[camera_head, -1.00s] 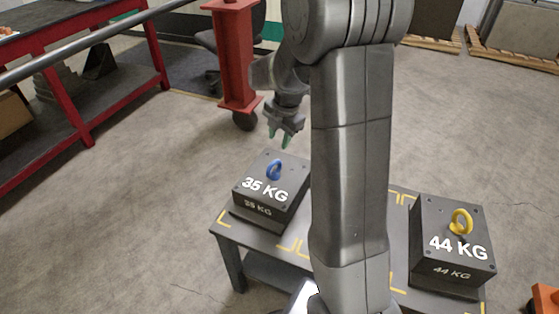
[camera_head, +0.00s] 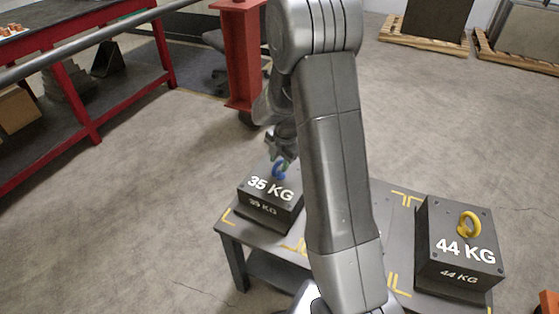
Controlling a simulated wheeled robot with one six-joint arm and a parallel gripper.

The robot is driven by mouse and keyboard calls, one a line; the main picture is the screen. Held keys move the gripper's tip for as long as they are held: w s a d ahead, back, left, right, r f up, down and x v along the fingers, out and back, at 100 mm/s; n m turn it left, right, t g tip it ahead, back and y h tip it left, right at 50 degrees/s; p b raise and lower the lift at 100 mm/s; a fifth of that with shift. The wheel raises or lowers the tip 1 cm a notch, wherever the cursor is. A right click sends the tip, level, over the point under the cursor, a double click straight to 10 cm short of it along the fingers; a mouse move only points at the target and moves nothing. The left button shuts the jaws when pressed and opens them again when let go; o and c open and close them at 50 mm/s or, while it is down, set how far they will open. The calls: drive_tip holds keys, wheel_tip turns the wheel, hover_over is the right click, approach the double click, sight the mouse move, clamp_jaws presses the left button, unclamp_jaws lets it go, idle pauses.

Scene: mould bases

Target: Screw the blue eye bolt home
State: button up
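The blue eye bolt (camera_head: 279,172) stands upright in the top of the dark block marked 35 KG (camera_head: 268,211), at the left of the low table. My gripper (camera_head: 279,159) points down right at the top of the bolt's ring. Its fingertips are small and partly blend with the ring, so I cannot tell whether they touch it or whether they are open or shut. My arm hides the right part of that block's surroundings.
The grey table (camera_head: 231,242) has yellow corner marks and bare room between the blocks, partly behind my arm. A block marked 44 KG (camera_head: 435,245) with a yellow eye bolt (camera_head: 468,224) stands at the right. A red post (camera_head: 241,60) rises behind.

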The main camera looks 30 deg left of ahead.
clamp_jaws()
